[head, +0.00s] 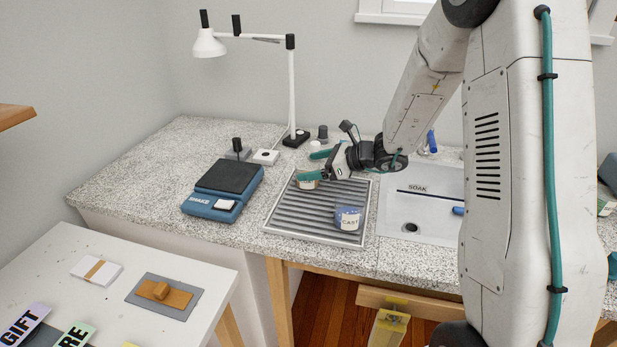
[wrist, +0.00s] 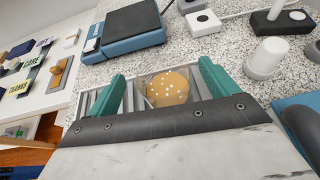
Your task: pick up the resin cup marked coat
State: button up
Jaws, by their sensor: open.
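A clear cup (wrist: 168,90) with tan contents and white dots stands on the ribbed grey drying rack. It shows between the two green fingers of my open gripper (wrist: 161,76) in the wrist view, without visible contact on either side. In the head view my gripper (head: 314,164) is over the rack's back part, and the cup (head: 307,184) is mostly hidden behind a finger. I cannot read its label. A second cup (head: 349,218), with blue contents and a label reading CAST, stands at the rack's front right. No label reading coat is legible.
The rack (head: 284,226) lies on a speckled counter, left of a white sink (head: 420,236) marked SOAK. A blue scale (head: 223,190) stands left of the rack. A lamp (head: 294,136), a small white box (head: 265,157) and a grey cylinder (wrist: 265,58) stand behind it.

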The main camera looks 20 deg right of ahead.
aim_at(302, 167)
jog(key=x, duration=0.4)
jog(key=shift+d+f, duration=0.1)
jog(key=c, duration=1.1)
jog(key=shift+r, duration=0.2)
